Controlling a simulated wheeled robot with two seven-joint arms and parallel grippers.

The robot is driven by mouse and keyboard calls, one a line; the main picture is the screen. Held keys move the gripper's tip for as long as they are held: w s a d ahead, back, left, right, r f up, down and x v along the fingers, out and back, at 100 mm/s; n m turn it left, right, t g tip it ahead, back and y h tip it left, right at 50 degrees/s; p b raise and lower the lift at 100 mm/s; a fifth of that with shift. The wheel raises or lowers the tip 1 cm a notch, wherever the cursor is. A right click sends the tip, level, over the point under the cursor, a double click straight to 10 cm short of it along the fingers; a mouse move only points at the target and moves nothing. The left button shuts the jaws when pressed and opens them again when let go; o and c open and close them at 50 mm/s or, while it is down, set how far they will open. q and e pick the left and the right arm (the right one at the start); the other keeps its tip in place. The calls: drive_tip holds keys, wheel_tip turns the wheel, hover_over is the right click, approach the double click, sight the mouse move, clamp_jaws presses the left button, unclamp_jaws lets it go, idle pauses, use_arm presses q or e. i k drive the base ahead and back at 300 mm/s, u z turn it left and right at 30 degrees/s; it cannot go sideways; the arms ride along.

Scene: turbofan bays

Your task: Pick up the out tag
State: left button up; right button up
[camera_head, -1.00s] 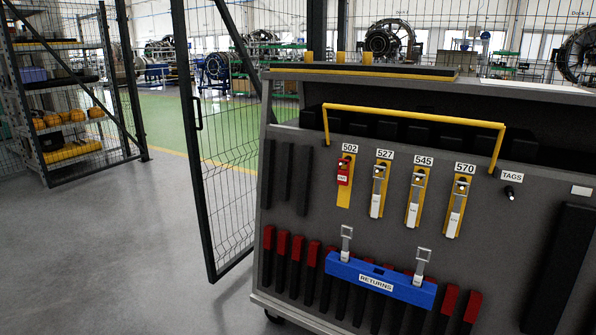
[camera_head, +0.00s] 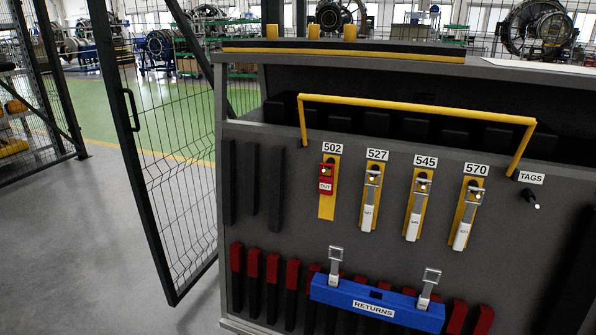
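The out tag (camera_head: 326,181) is a small red tag with a white label reading OUT. It hangs at the top of the yellow strip (camera_head: 327,207) under the 502 label (camera_head: 332,148), on the upright face of the dark grey cart (camera_head: 265,160). White-and-metal pieces hang on the yellow strips under 527 (camera_head: 369,205), 545 (camera_head: 415,210) and 570 (camera_head: 465,220). A black peg (camera_head: 530,198) sits under the TAGS label (camera_head: 531,178), with no tag visible on it. Neither of my grippers is in view.
A yellow rail (camera_head: 418,108) sticks out above the strips. A blue RETURNS holder (camera_head: 376,305) with two metal clips is fixed below, among red-topped black bars (camera_head: 272,270). A mesh gate (camera_head: 170,190) stands left of the cart. Grey floor (camera_head: 90,240) is clear at left.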

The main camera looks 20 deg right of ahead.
sight(325, 183)
drive_tip(key=z, duration=0.5)
drive_tip(key=i, duration=0.8)
drive_tip(key=z, duration=0.75)
